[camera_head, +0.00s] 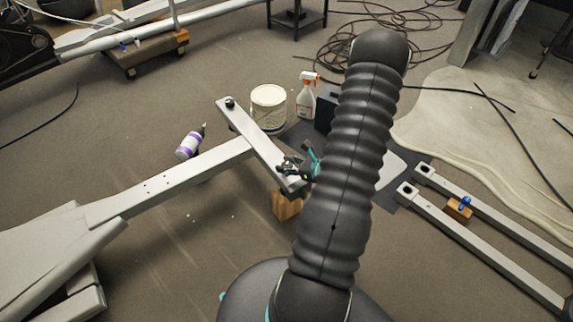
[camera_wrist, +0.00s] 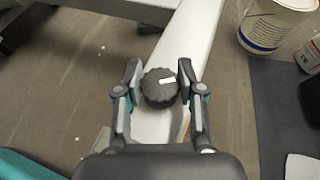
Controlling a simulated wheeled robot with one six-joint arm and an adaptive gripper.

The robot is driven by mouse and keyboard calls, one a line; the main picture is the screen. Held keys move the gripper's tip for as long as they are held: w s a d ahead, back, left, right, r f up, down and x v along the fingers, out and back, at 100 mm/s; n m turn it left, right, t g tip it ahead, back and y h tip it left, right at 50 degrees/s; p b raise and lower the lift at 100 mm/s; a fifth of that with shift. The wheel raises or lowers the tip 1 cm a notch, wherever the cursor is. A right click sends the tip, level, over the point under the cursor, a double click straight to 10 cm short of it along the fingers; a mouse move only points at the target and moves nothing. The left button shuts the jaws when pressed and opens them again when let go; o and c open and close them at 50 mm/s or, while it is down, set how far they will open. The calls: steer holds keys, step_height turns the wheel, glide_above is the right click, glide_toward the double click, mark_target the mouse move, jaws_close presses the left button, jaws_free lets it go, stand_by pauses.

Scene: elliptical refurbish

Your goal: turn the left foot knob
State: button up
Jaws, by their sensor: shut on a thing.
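In the head view, my gripper (camera_head: 292,168) is at the near right end of the crossbar (camera_head: 258,140), partly hidden by my arm. Another dark knob (camera_head: 230,103) is at the crossbar's far left end.
A wooden block (camera_head: 287,204) stands under the near end of the crossbar. A white tub (camera_head: 269,106), a spray bottle (camera_head: 306,98) and a purple-white bottle (camera_head: 188,144) stand or lie nearby. Metal rails (camera_head: 500,245) lie at right. Cables (camera_head: 440,30) lie behind.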

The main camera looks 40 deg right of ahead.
mark_target(287, 165)
steer(key=n+g+y, duration=0.3)
steer(key=n+y, duration=0.2)
steer(key=n+g+y, duration=0.1)
steer(key=n+g, duration=0.1)
steer(key=n, duration=0.1)
steer(key=n+g+y+b, duration=0.1)
steer(key=n+g+y, duration=0.1)
steer(key=g, duration=0.1)
steer(key=shift+f+n+g+y, duration=0.1)
steer(key=shift+n+g+y, duration=0.2)
steer(key=shift+n, duration=0.1)
steer(key=n+g+b, duration=0.1)
steer(key=n+g, duration=0.4)
steer(key=g, duration=0.1)
steer(key=shift+y, duration=0.3)
steer(key=n+g+h, duration=0.1)
steer(key=n+g, duration=0.1)
steer(key=n+g+h, duration=0.1)
steer(key=n+g, duration=0.2)
steer(key=shift+g+b, duration=0.3)
steer(key=shift+b, duration=0.05)
steer(key=shift+s+a+n, duration=0.1)
steer(key=shift+n, duration=0.2)
steer(key=o, duration=1.2)
steer(key=shift+c, duration=0.2)
step_height(287, 165, up, 10)
steer(key=shift+r, duration=0.1)
